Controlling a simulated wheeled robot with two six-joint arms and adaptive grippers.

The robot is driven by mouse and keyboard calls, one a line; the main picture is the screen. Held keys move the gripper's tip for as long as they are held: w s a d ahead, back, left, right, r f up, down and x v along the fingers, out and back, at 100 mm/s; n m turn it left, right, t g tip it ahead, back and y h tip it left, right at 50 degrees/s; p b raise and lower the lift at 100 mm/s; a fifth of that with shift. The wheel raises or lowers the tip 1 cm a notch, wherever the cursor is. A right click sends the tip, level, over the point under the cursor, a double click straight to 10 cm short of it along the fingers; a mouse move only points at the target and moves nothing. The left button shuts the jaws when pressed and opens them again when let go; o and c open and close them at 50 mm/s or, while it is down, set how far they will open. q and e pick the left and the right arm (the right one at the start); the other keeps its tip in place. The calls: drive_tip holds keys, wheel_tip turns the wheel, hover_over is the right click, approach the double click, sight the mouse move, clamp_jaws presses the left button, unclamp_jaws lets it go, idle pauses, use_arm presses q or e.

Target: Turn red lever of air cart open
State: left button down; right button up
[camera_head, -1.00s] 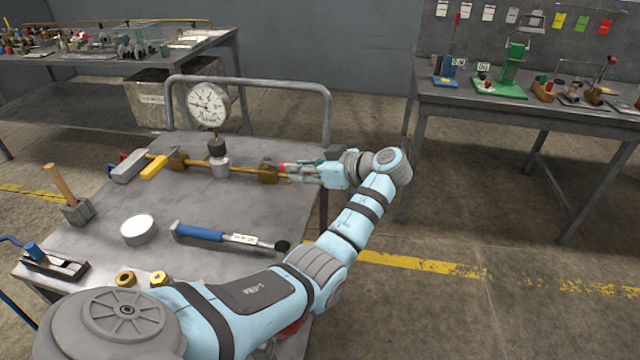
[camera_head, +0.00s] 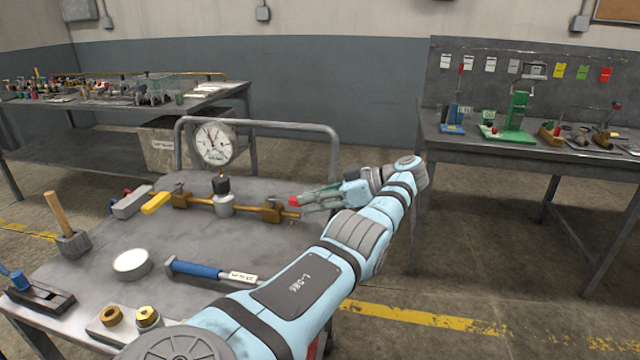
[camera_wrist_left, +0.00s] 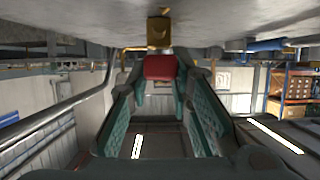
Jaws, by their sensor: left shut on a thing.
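The air cart (camera_head: 205,265) is a grey metal table with a tube rail, carrying a brass pipe line and a round pressure gauge (camera_head: 213,143). The red lever (camera_head: 294,202) is at the right end of the line, beside a brass valve (camera_head: 271,211). My left gripper (camera_head: 303,201) reaches it from the right and is shut on it. In the left wrist view the red lever (camera_wrist_left: 160,67) sits between the green fingertips, with brass fitting (camera_wrist_left: 159,32) beyond it. The fingers partly hide the lever. My right gripper is not in view.
A yellow lever (camera_head: 155,203) and a grey block (camera_head: 131,203) are at the line's left. A workbench (camera_head: 480,150) stands at right, with open floor between.

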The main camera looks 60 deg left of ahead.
use_arm(q)
drive_tip(key=c, duration=1.4)
unclamp_jaws()
drive_tip(key=shift+a+f, duration=0.1)
drive_tip(key=shift+a, duration=0.1)
drive_tip(key=shift+c, duration=0.2)
drive_tip(key=shift+d+r, duration=0.1)
drive_tip(key=shift+r, duration=0.35)
wheel_tip(320, 180, up, 9)
drive_tip(key=shift+r, duration=0.1)
